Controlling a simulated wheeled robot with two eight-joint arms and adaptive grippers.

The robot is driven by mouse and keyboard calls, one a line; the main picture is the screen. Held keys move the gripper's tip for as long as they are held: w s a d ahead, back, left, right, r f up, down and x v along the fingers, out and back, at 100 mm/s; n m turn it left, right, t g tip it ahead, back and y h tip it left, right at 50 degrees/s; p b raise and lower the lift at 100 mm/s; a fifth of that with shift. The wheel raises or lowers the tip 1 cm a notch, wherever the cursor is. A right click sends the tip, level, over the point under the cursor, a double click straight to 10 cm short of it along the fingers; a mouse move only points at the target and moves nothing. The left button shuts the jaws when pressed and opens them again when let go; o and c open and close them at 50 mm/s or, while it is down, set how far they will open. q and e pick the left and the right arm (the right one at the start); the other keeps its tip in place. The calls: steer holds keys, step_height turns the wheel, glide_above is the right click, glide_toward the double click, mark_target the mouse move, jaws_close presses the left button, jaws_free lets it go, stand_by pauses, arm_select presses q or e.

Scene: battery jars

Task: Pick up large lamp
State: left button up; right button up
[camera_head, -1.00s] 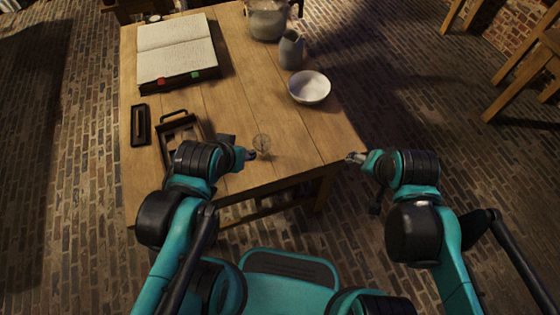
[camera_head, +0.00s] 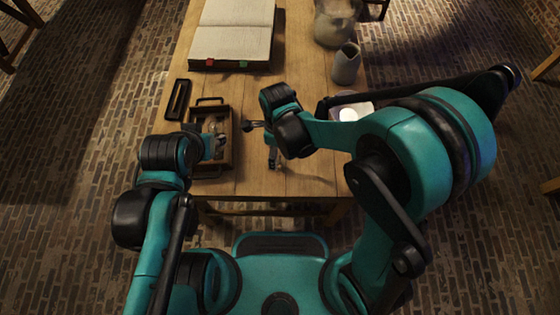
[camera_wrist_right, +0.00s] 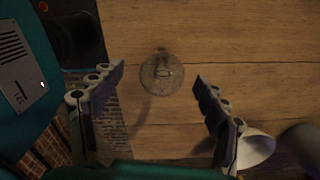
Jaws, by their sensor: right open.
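The large lamp is a clear, round glass bulb (camera_wrist_right: 161,74) near the wooden table top (camera_wrist_right: 245,30) in the right wrist view. It lies in the gap between the fingers of my right gripper (camera_wrist_right: 160,84), which is open and empty. I cannot tell the height of the fingers above the table. In the head view my right gripper (camera_head: 258,145) is over the near part of the table, and I cannot make out the bulb there. My left gripper (camera_head: 217,144) is over a wooden tray with handles (camera_head: 228,168); its fingers are too small to read.
An open book (camera_head: 235,35) lies at the back. A small black case (camera_head: 178,100) lies left of the tray.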

steer(key=f, duration=0.1)
steer(key=f+b, duration=0.1)
steer(key=f, duration=0.1)
steer(key=f+b, duration=0.1)
steer(key=f, duration=0.1)
steer(key=shift+w+d, duration=0.15)
steer(key=shift+d, duration=0.2)
steer(key=shift+c, duration=0.3)
steer(key=c, duration=1.3)
